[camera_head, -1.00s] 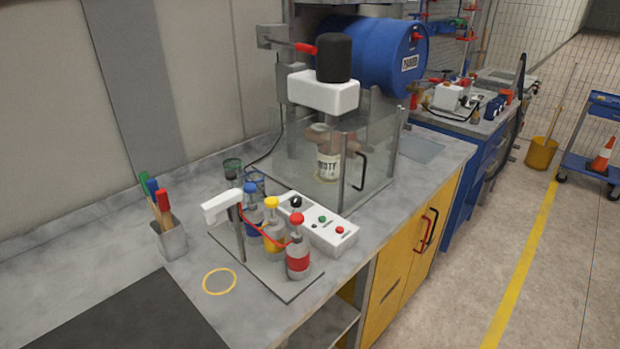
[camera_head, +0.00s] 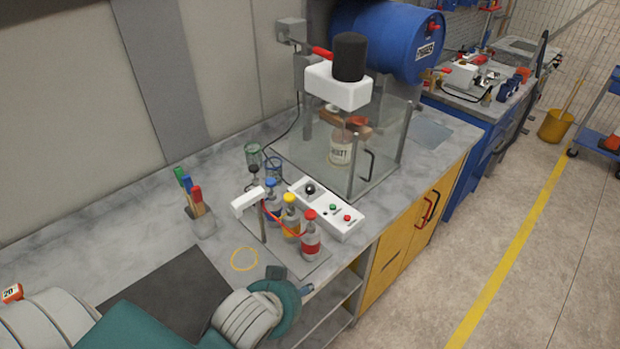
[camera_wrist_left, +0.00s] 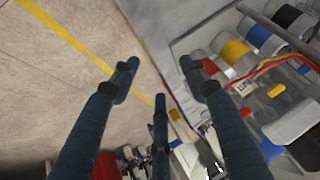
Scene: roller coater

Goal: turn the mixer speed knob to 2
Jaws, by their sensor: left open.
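The mixer speed knob (camera_head: 309,188) is a small black dial on the white control box (camera_head: 335,215), beside a green and a red button. Its setting is too small to read. The mixer (camera_head: 338,87), with a white head and black motor, stands behind the box over a labelled jar (camera_head: 341,150). My left arm comes in low at the left, and its gripper (camera_head: 305,290) is near the counter's front edge, short of the box and mostly hidden by the wrist. In the left wrist view the left gripper (camera_wrist_left: 158,68) is open, with nothing between its fingers. My right gripper is not in view.
Red, yellow and blue capped bottles (camera_head: 310,238) with a white-headed stand (camera_head: 247,201) are in front of the control box. A pen cup (camera_head: 202,222) stands to the left. A clear guard (camera_head: 378,150) surrounds the jar. The floor right of the counter is free.

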